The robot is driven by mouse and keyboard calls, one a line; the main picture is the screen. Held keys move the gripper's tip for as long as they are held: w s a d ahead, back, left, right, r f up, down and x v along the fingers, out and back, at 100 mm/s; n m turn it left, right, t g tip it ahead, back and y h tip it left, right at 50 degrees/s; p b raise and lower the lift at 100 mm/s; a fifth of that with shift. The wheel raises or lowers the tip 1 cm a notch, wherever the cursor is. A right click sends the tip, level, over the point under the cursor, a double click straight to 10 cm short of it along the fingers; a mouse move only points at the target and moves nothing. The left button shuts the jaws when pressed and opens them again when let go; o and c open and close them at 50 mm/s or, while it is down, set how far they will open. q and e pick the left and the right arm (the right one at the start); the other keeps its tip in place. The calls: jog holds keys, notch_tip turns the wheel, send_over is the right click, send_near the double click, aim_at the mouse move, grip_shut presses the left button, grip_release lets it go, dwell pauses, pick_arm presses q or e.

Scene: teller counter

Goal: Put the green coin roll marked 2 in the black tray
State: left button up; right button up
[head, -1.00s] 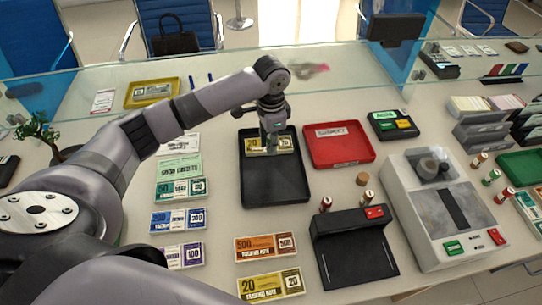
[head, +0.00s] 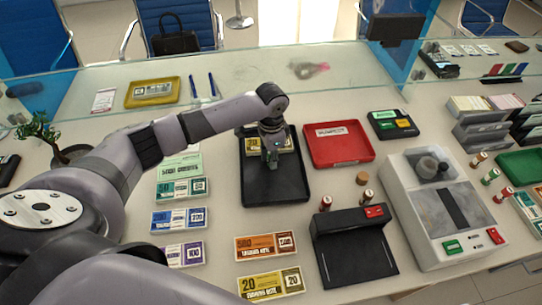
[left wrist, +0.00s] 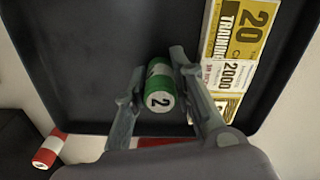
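The green coin roll marked 2 (left wrist: 160,88), with a white band, is between my left gripper's fingers in the left wrist view, over the black tray's floor. Narrow dark gaps show between it and the fingers. My left gripper (left wrist: 157,75) looks open around it; whether the roll touches the tray floor is hard to tell. In the head view the left gripper (head: 270,162) points down inside the black tray (head: 277,192), and the roll is hidden there. The tray (left wrist: 75,75) also fills most of the left wrist view. My right gripper is not in view.
Yellow 20 notes (head: 286,144) lie at the tray's far end, close beside the left gripper. A red tray (head: 340,158) stands to the right. Red coin rolls (head: 325,203) and a black device (head: 355,255) stand nearer. The tray's near half is clear.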

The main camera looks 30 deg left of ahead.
pick_arm(q)
jog(key=shift+o, duration=0.4)
notch_tip(320, 180, up, 12)
jog(key=shift+r+b, duration=0.2)
jog(key=shift+b, duration=0.3)
dwell(0.3)
